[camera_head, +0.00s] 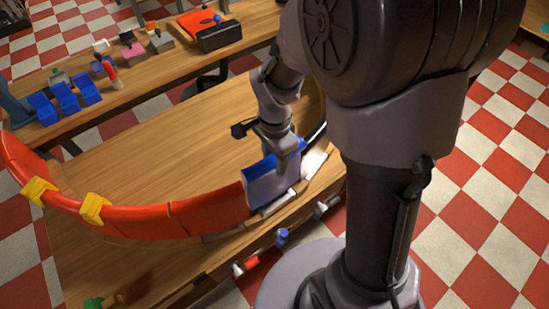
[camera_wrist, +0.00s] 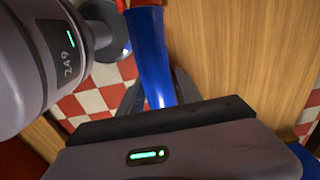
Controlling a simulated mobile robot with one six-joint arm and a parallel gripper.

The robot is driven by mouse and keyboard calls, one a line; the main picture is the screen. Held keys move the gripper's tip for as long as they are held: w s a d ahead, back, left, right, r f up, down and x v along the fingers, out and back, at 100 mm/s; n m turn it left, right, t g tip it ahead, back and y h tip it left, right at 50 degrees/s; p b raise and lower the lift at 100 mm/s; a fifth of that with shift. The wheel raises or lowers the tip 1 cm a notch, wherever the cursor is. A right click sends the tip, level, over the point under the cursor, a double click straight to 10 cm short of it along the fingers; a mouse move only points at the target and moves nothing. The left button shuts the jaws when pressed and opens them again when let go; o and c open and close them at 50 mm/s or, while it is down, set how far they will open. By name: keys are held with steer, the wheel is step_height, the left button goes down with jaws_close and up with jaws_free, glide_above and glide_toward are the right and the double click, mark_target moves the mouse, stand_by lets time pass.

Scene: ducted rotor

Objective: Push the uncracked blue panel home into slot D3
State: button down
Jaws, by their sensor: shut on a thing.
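A blue panel (camera_head: 262,168) with a paler face stands upright at the right end of the row of red segments on the ring (camera_head: 205,215). My gripper (camera_head: 285,160) is shut on this panel at its upper edge, from above. In the wrist view the panel (camera_wrist: 152,60) is a narrow blue strip running down between my fingers (camera_wrist: 157,95). I cannot tell from these views how deep the panel sits. Slot markings are not readable, so D3 cannot be picked out. No crack shows on the part of the panel that is visible.
Yellow clamps (camera_head: 95,208) sit on the ring's left part. A red and black case (camera_head: 215,31) is there too. Small coloured handles (camera_head: 282,237) stick out along the table's front edge. The table's middle (camera_head: 190,130) is clear.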

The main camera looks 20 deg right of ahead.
steer(key=shift+f+b, duration=1.95)
steer(key=shift+f, duration=0.15)
steer(key=c, duration=0.7)
jaws_free()
steer(key=shift+r, duration=0.1)
step_height(320, 180, up, 17)
steer(key=p, duration=0.7)
steer(key=s+a+r+n+t+b, duration=0.1)
steer(key=s+n+t, duration=0.1)
steer(key=s+n, duration=0.1)
steer(key=s+a+r+n+t+y+b, duration=0.1)
steer(key=s+r+n+b, duration=0.1)
steer(key=s, duration=0.3)
steer(key=s+a+r+n+t+y+b, duration=0.1)
steer(key=s+a+n+t, duration=0.1)
steer(key=s+n, duration=0.3)
steer(key=shift+r+t, duration=0.3)
steer(key=shift+r, duration=0.1)
